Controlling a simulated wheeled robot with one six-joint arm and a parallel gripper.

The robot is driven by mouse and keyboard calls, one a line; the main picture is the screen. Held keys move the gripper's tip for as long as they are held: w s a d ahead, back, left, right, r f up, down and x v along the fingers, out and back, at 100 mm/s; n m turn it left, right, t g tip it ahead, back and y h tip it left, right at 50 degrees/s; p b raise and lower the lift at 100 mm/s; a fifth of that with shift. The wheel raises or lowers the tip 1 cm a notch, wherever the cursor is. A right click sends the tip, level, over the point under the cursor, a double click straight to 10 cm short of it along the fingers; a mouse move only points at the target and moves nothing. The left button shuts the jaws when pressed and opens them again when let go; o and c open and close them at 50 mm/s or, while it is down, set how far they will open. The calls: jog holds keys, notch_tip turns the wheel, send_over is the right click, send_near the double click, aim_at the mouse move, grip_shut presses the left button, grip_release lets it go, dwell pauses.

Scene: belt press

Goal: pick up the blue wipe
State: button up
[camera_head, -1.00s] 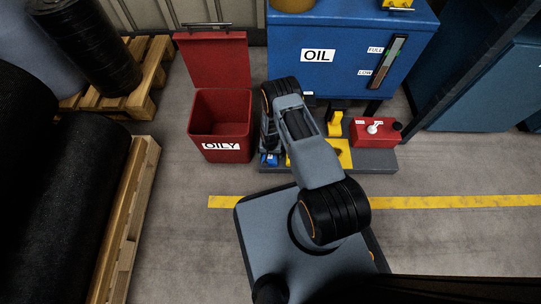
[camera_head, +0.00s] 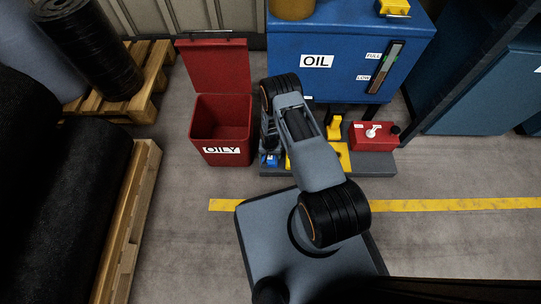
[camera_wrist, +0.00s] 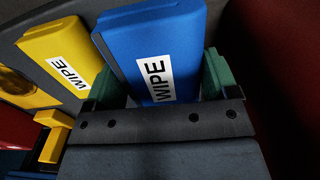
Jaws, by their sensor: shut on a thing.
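The blue wipe (camera_wrist: 152,45) is a flat blue block with a white WIPE label. In the wrist view it sits between the green-tipped fingers of my gripper (camera_wrist: 162,80), which is shut on it. In the head view a small blue part of the wipe (camera_head: 270,160) shows at the left end of the low grey platform; my arm hides most of my gripper there. I cannot tell whether the wipe is clear of the surface under it. A yellow wipe (camera_wrist: 62,58) lies just left of it in the wrist view.
An open red bin labelled OILY (camera_head: 222,151) stands close left of my gripper. The blue OIL cabinet (camera_head: 330,82) is behind. A red box (camera_head: 368,142) and yellow items (camera_head: 334,128) are on the grey platform (camera_head: 375,172). Wooden pallets (camera_head: 132,215) line the left.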

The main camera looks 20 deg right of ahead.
jog(key=s+r+p, duration=0.1)
jog(key=r, duration=0.1)
jog(key=s+a+r+p, duration=0.1)
jog(key=r, duration=0.1)
jog(key=s+a+r+p, duration=0.1)
jog(key=s+r, duration=0.1)
jog(key=shift+s, duration=0.1)
jog(key=s+a+r+p, duration=0.3)
jog(key=s+a, duration=0.1)
jog(key=s, duration=0.4)
jog(key=shift+r, duration=0.2)
jog(key=shift+s, duration=0.1)
